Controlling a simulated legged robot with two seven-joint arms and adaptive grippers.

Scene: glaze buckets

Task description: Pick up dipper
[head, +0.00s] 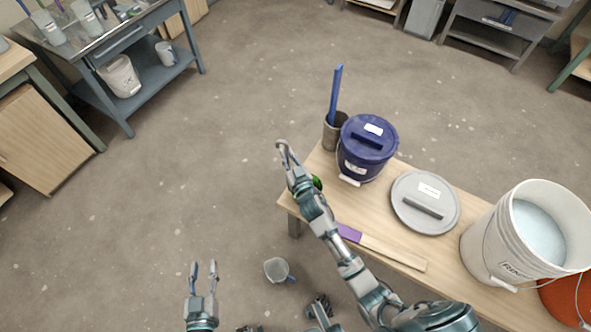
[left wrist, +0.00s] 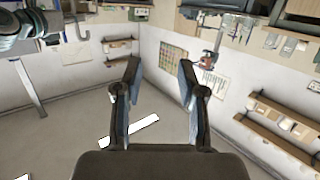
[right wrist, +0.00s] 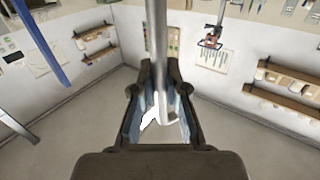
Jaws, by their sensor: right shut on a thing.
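The dipper shows in the right wrist view as a grey metal rod (right wrist: 155,35) with a small bent end, between the fingers of my right gripper (right wrist: 160,115). My right gripper is shut on this rod. In the head view my right gripper (head: 284,151) is over the left end of the wooden bench, left of a grey can. The dipper's cup is not clearly seen; my right arm may cover it. My left gripper (head: 203,270) is open and empty, low over the floor left of the bench; its spread fingers also show in the left wrist view (left wrist: 157,90).
The bench (head: 480,215) bears a grey can (head: 331,136) with a blue stick (head: 336,90), a lidded blue bucket (head: 366,150), a grey lid (head: 425,200), a white bucket (head: 500,240) and a purple-ended wooden slat (head: 395,252). A grey cup (head: 277,269) shows beside the bench. Open floor lies left.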

